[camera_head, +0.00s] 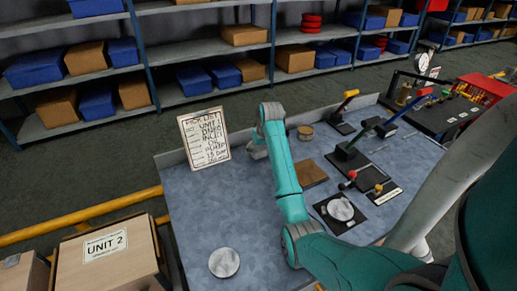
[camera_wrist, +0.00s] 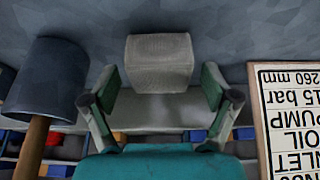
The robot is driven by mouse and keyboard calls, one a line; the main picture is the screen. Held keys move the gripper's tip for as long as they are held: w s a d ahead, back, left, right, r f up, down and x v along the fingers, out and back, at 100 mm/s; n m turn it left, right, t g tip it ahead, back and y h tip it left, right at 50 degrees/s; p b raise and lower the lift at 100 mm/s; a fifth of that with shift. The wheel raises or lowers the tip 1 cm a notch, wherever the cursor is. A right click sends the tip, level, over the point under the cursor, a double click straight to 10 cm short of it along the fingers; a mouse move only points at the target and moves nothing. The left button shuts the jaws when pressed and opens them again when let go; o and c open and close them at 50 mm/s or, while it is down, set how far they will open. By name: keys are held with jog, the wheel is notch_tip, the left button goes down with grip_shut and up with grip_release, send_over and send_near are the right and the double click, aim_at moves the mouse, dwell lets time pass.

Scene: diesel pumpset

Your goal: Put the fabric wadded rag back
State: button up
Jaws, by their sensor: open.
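In the wrist view, a pale grey block with a woven, cloth-like surface (camera_wrist: 160,58), which looks like the fabric rag, shows between the finger sides of my gripper (camera_wrist: 161,80). The fingers stand wide apart, with no clear contact on the block. In the head view, my gripper (camera_head: 258,150) is low over the back of the blue-grey bench (camera_head: 205,215), right of the pick-list sign. I cannot make out the rag there; my arm hides part of that area.
The pick-list sign (camera_head: 204,138) stands close to the gripper. A dark cylinder with a wooden handle (camera_wrist: 45,85) is at the wrist view's left. A brown block (camera_head: 310,173), a tin (camera_head: 305,132) and levered parts (camera_head: 350,158) lie right. The bench's front left holds a round disc (camera_head: 224,262).

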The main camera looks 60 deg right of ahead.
jog(key=v, duration=1.2)
dwell(0.3)
